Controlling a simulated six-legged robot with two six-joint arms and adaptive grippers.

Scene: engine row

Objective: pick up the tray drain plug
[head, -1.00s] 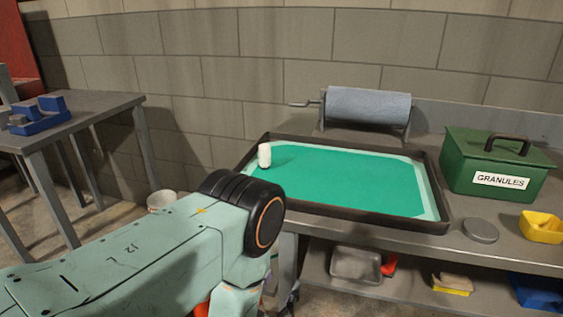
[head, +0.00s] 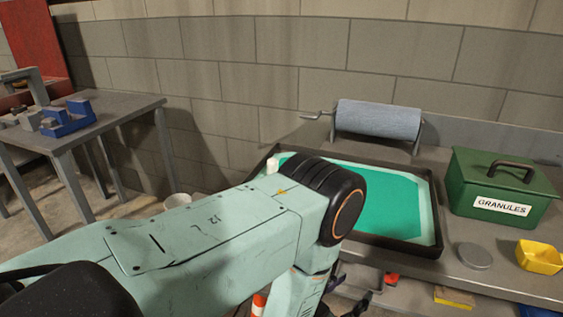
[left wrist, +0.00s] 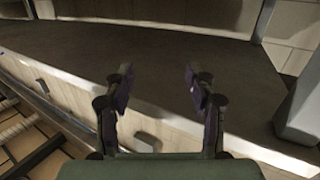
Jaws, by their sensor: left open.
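The black-rimmed tray (head: 405,248) with a green floor lies on the grey bench, partly hidden behind my left arm. A small white upright piece (head: 272,163) shows at its left corner, partly covered by my arm. A flat grey disc (head: 475,256) lies on the bench right of the tray. I cannot tell which of these, if either, is the drain plug. My left gripper (head: 350,290) is low in front of the bench, mostly hidden by its arm. In the left wrist view its two fingers (left wrist: 158,80) are apart with nothing between them. My right gripper is out of view.
A blue paper roll (head: 378,119) stands behind the tray. A green granules box (head: 500,190) and a yellow bin (head: 540,257) are to the right. A yellow item (head: 454,297) is on the lower shelf. A side table (head: 110,120) at left holds a blue block (head: 70,118).

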